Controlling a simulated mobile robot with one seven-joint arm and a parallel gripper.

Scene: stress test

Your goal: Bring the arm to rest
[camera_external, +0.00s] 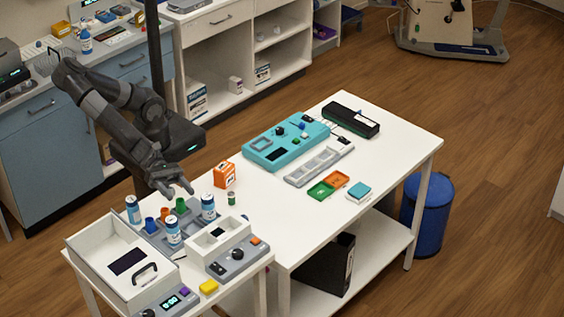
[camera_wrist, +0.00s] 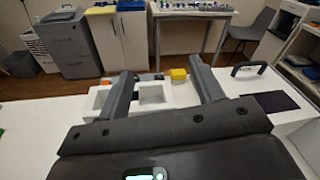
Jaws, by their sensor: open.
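My gripper (camera_external: 178,190) is open and empty above the near left part of the white table (camera_external: 255,196). In the wrist view my gripper (camera_wrist: 160,82) shows its two fingers spread apart with nothing held between them. My dark arm is bent and reaches in from the left. Below and around the fingers are a grey tray with small bottles and cups. I cannot tell the exact height of the fingertips above them.
Blue-labelled bottles (camera_external: 208,208) stand close to my gripper. An orange box (camera_external: 224,175) stands to its right. A white box with a handle (camera_external: 110,272) lies at the front left. A teal device (camera_external: 286,140) sits farther back. A blue bin (camera_external: 428,215) stands right of the table.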

